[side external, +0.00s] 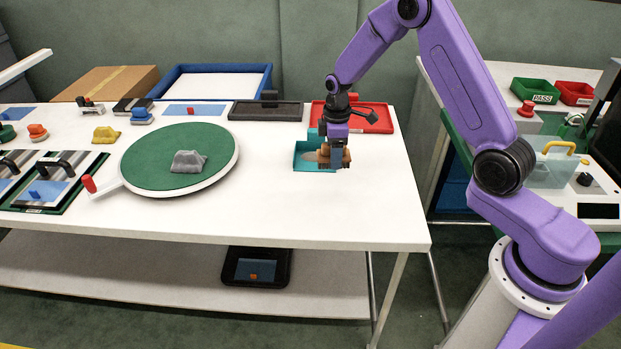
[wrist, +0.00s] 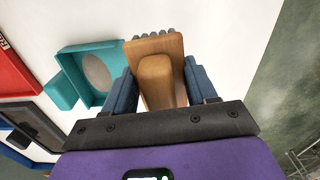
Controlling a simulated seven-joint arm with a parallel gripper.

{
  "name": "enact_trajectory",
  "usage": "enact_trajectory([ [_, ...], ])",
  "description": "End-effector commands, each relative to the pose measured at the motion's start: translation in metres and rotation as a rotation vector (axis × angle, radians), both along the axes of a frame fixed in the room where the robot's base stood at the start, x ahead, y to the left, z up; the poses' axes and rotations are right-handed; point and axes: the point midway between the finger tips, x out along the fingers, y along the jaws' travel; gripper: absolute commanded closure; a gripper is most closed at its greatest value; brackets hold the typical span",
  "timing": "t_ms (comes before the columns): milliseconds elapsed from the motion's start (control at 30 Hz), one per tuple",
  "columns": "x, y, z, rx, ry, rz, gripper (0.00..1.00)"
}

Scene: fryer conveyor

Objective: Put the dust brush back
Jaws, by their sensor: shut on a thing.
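The dust brush (wrist: 156,68) has a wooden body with a raised wooden grip and grey bristles along its far edge in the wrist view. My gripper (wrist: 160,88) is shut on it, one dark blue finger on each side. In the side view my gripper (side external: 336,158) points down, with the brush (side external: 347,158) partly hidden by the fingers. In the side view the holder (side external: 301,149) is just behind and left of my gripper. The height of the brush above the table is unclear.
A red tray (side external: 379,121) and a dark tray (side external: 265,111) lie behind the holder. A round green turntable (side external: 140,160) carrying a grey lump stands to the left. The white table (side external: 290,215) is clear in front and to the right.

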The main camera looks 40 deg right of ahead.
Motion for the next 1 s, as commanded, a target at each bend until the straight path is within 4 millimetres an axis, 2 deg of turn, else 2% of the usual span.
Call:
enact_trajectory([
  [167, -0.006, 0.039, 0.011, 0.0, -0.001, -0.007, 0.72],
  [400, -0.034, 0.123, 0.035, 0.001, -0.002, -0.052, 0.72],
  [533, -0.051, 0.156, 0.045, 0.001, -0.002, -0.074, 0.72],
  [667, -0.062, 0.174, 0.05, 0.0, 0.0, -0.091, 0.72],
  [767, -0.061, 0.181, 0.049, -0.001, 0.001, -0.096, 0.72],
  [1000, -0.025, 0.192, 0.031, -0.001, 0.002, -0.098, 0.72],
])
